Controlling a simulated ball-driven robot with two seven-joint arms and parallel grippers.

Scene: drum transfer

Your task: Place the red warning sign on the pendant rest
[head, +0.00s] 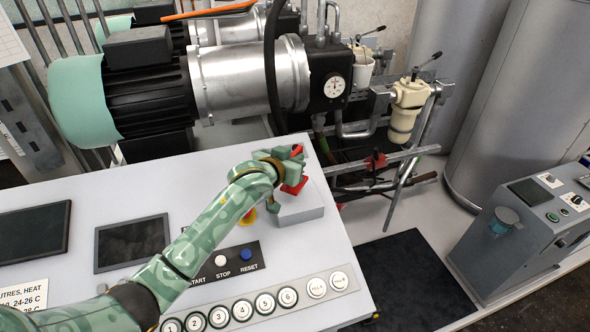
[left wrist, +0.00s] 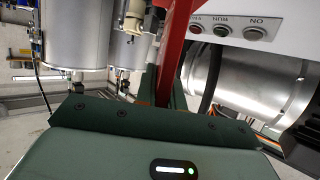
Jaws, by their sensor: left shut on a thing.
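My left gripper (head: 283,163) is over the far right part of the white console. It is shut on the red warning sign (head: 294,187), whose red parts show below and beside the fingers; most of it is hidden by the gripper. In the left wrist view the sign (left wrist: 175,48) is a red strip rising from between the fingers (left wrist: 165,98). A light grey block (head: 302,209) on the console, which looks like the pendant rest, is just below the sign. I cannot tell whether the sign touches it. My right gripper is not in view.
The console top (head: 160,190) carries a dark screen (head: 131,243), a row of numbered buttons (head: 243,309) and a yellow-based red button (head: 248,216) near the block. A large motor and pump (head: 245,80) stand behind. A grey control box (head: 530,235) stands at right.

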